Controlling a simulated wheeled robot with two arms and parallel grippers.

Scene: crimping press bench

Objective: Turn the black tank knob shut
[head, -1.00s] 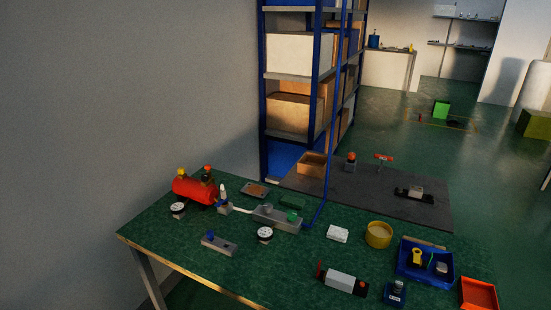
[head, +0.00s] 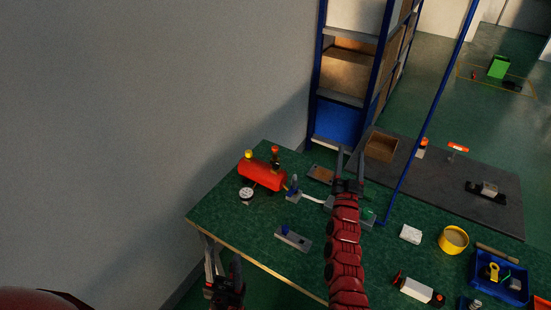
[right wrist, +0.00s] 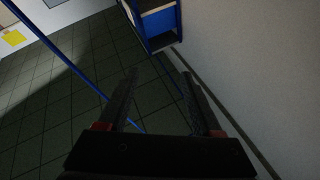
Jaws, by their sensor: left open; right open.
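The red tank (head: 262,175) lies at the left back of the green bench in the head view. A yellow cap and an orange-red cap stand on its top. A small dark part shows near its right end; I cannot tell surely whether it is the black knob. My right gripper (head: 350,162) is open and empty, pointing away from me, to the right of the tank and apart from it. It also shows open in the right wrist view (right wrist: 160,76), where no tank is visible. My left gripper (head: 222,264) is open and empty, low beside the bench's front left edge.
A white-faced gauge (head: 246,194) stands before the tank. A grey block with a blue button (head: 293,239) lies nearer me. A yellow tub (head: 453,240) and blue tray (head: 482,287) are at right. The wall is close on the left.

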